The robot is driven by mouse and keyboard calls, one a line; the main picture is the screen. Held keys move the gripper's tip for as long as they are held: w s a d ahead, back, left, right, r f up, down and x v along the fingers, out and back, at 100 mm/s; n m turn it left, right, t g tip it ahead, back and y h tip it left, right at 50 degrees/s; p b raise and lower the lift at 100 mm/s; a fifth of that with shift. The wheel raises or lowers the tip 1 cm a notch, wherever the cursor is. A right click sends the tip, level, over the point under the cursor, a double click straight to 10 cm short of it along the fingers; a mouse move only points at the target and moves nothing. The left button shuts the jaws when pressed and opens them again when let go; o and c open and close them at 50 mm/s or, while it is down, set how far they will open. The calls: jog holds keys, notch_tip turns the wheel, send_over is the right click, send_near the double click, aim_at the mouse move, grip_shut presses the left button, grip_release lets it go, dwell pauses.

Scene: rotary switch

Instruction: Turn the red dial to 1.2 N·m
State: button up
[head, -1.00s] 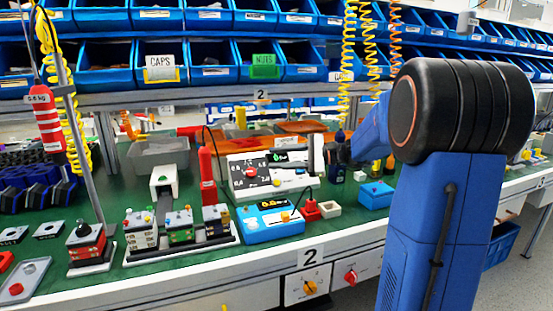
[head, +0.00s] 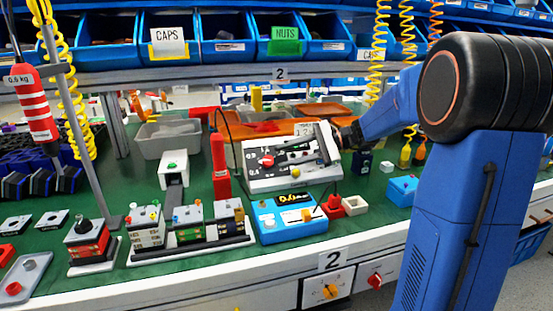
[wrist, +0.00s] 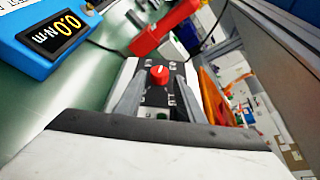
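The red dial (head: 268,160) sits on the dark face of a tilted white panel box (head: 290,183) on the bench. In the wrist view the red dial (wrist: 158,75) shows a short pale mark on top; its scale is too small to read. My gripper (head: 326,144) is over the right part of the panel, partly blocking its face. In the wrist view my gripper (wrist: 160,88) has its two grey fingers spread apart, with the dial seen between and beyond them. Nothing is held. A blue box with a display (wrist: 60,32) reads 0.0 N·m.
The blue display box (head: 290,218) stands in front of the panel. An upright red tool (head: 219,165) stands just left of the panel, with a dark cable. Red and white blocks sit at right front. Shelves of blue bins hang above. Two knobs are on the bench front.

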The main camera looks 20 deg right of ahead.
aim_at(270, 160)
jog(key=shift+x, duration=1.8)
jog(key=shift+a, duration=0.1)
jog(key=c, duration=0.8)
jog(key=shift+s+f+m+t+y, duration=0.2)
jog(key=shift+m+t+y, duration=0.1)
jog(key=shift+m+t, duration=0.95)
jog(key=shift+s+f+m+t+y, duration=0.15)
jog(key=shift+m+t+y, duration=0.15)
jog(key=shift+m+t, duration=0.95)
jog(key=o, duration=0.8)
